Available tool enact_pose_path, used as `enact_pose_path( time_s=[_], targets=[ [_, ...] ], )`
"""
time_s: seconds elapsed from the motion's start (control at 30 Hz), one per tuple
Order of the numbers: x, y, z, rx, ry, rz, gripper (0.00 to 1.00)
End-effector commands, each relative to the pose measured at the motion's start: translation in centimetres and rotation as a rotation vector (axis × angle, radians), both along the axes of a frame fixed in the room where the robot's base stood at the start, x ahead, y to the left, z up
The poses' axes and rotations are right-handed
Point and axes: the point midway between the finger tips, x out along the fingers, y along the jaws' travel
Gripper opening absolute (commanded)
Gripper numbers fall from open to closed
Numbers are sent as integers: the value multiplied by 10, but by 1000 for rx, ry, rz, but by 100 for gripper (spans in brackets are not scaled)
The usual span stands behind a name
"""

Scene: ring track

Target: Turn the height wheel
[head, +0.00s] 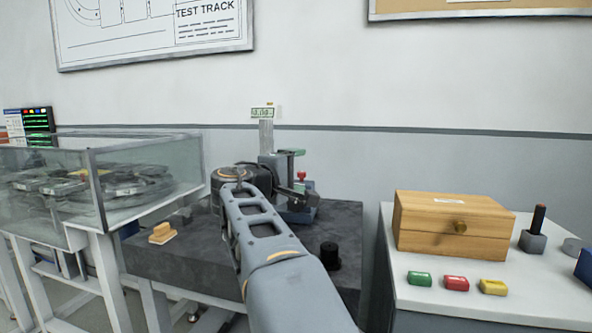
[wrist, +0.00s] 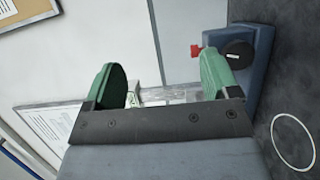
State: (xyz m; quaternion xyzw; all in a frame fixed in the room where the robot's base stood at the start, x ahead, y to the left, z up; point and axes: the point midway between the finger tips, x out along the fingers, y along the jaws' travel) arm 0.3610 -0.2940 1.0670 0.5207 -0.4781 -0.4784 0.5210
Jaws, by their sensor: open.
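The height gauge stands on a dark stone table, with a grey column (head: 266,135) and a small display (head: 262,113) on top. Its blue base (head: 300,214) is partly hidden behind my arm and gripper. In the wrist view, a round black wheel (wrist: 238,54) sits on the blue base (wrist: 262,62), with a red part (wrist: 196,50) beside it. My gripper (head: 296,170) is in front of the gauge; its green fingers (wrist: 164,80) are apart with nothing held between them. The right finger overlaps the base in the wrist view, close to the wheel; I cannot tell whether they touch.
A wooden block (head: 162,233) and a black knob (head: 329,256) are on the stone table (head: 190,262). A glass case (head: 150,170) stands left; a wooden box (head: 450,222) on a white table is right.

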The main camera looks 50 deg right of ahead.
Motion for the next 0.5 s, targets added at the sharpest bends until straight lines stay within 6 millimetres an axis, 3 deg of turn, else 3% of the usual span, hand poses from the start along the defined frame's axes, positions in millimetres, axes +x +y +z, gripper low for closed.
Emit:
enact_pose_path(
  time_s=[0.5],
  targets=[
    [-4, 1, 7, 1, 0, -3, 81]
  ],
)
